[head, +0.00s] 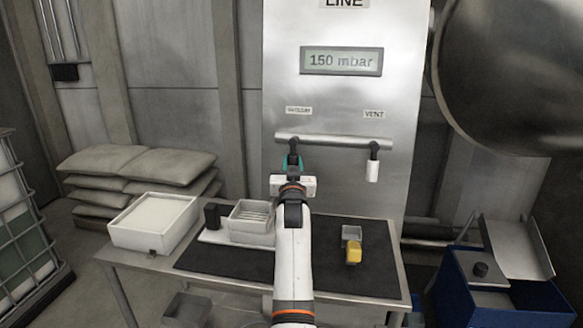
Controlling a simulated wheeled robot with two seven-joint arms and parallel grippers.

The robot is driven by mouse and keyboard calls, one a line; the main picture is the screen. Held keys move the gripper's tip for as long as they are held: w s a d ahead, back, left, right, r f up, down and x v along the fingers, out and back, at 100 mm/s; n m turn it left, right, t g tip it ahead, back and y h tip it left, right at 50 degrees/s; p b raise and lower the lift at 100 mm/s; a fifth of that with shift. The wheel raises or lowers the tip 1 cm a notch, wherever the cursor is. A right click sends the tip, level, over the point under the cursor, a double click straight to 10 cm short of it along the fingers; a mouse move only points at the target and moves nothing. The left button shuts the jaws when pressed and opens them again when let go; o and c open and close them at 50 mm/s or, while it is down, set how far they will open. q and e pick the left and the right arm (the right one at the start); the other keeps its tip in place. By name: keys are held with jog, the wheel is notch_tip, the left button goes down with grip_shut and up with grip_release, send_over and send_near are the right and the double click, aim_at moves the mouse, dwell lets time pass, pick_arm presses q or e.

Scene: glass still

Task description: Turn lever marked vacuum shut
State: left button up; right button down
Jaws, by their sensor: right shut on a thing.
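The steel panel (345,190) shows a display (341,61) reading 150 mbar. A horizontal pipe (334,141) crosses it. The fingertips are largely hidden behind the gripper body. Under the vent label (374,114) the vent lever (373,165) hangs down with a white handle. My left gripper is not in view.
The bench below has a dark mat (318,270), a white box (153,222), a grey tray (251,217) and a yellow object (353,252). A blue bin (500,297) stands at the right, below a large dark round vessel (510,75). Sacks (140,165) lie at the left.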

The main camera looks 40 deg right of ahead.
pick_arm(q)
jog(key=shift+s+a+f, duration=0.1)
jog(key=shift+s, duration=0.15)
pick_arm(e)
jog(key=c, duration=1.1)
grip_release()
jog(key=shift+w, duration=0.1)
